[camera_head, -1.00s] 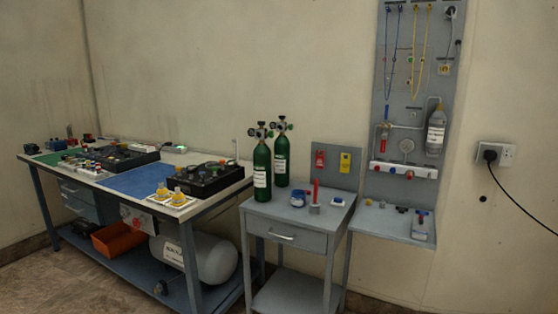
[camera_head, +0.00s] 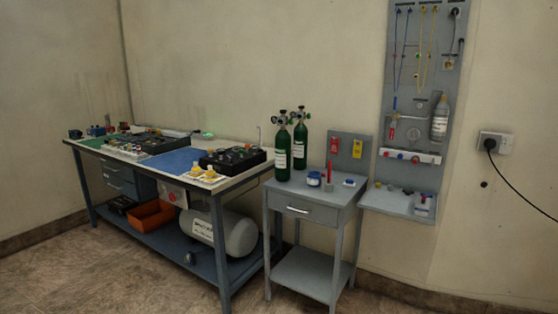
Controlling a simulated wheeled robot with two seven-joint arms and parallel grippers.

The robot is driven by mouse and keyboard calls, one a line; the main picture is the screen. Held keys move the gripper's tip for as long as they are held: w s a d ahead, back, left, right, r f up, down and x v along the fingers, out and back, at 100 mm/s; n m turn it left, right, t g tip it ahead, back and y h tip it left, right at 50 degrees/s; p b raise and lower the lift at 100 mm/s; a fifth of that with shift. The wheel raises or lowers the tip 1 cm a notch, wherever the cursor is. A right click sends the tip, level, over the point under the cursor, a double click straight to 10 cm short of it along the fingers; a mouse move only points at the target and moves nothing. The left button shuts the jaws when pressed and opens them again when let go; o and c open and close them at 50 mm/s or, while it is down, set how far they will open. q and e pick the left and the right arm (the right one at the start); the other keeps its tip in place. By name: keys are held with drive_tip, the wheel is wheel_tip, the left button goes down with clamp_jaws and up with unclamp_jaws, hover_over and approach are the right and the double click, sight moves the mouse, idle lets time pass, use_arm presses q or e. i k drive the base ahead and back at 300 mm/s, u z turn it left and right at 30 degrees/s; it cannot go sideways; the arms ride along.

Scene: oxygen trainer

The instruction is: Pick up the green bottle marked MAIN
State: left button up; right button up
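Two green bottles with valves on top stand upright on a small grey side table (camera_head: 318,193). The front bottle (camera_head: 283,152) carries a white label, and the rear bottle (camera_head: 300,140) stands just behind it to the right, also with a pale label. The lettering is too small to read, so I cannot tell which is marked MAIN. Neither of my grippers is in view.
A workbench (camera_head: 243,180) with black trays and a blue mat (camera_head: 172,160) stands left of the side table. A blue-lidded jar (camera_head: 314,179) and a red upright item (camera_head: 329,172) sit right of the bottles. A grey wall panel (camera_head: 420,60) stands behind right. Floor in front is clear.

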sight(284, 138)
drive_tip(key=z, duration=0.15)
drive_tip(key=k, duration=0.5)
drive_tip(key=u, duration=1.35)
drive_tip(key=i, duration=1.15)
drive_tip(key=z, duration=0.6)
drive_tip(key=i, duration=1)
drive_tip(key=z, duration=1.1)
